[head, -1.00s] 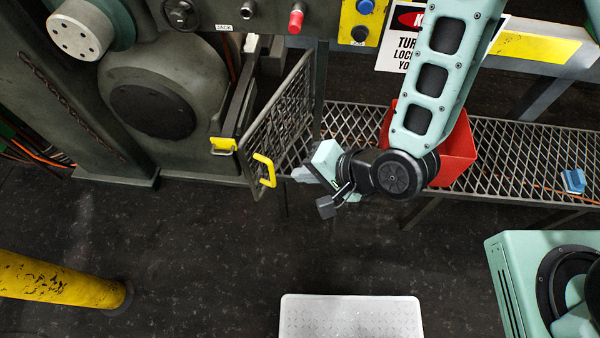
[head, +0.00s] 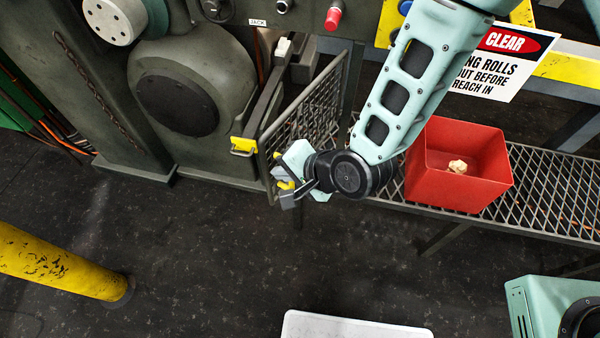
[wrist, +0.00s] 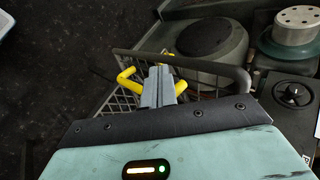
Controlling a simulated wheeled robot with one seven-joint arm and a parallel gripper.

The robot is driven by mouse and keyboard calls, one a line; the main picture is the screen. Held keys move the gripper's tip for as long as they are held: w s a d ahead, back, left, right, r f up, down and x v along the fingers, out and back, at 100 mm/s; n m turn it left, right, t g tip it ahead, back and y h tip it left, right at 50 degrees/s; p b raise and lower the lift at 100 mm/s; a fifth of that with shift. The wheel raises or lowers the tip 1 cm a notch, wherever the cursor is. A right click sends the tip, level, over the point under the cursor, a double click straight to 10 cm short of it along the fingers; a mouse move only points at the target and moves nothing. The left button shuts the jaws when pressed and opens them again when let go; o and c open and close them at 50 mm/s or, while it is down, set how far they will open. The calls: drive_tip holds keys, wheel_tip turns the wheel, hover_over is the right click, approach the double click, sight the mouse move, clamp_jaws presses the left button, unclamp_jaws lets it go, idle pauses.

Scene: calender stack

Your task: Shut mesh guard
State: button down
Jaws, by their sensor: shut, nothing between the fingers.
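The mesh guard (head: 318,104) is a grey framed grid that stands swung out from the machine at an angle. It also shows in the wrist view (wrist: 207,93). Its yellow handle (wrist: 128,82) is on the outer face, partly hidden behind my gripper in both views. My gripper (head: 280,186) is at the guard's free edge, over the handle. In the wrist view my gripper (wrist: 158,72) has its fingers together with nothing between them, in front of the handle's middle. I cannot tell whether they touch it. A yellow latch bracket (head: 243,146) sits on the machine left of the guard.
A red bin (head: 440,190) with a small pale lump in it stands on the grating walkway (head: 545,195) at right. A yellow post (head: 60,277) stands at lower left. A white platform (head: 350,326) is at the bottom. The dark floor between is clear.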

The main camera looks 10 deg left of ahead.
drive_tip(key=shift+w+a, duration=0.2)
drive_tip(key=shift+a, duration=0.25)
drive_tip(key=shift+a, duration=0.1)
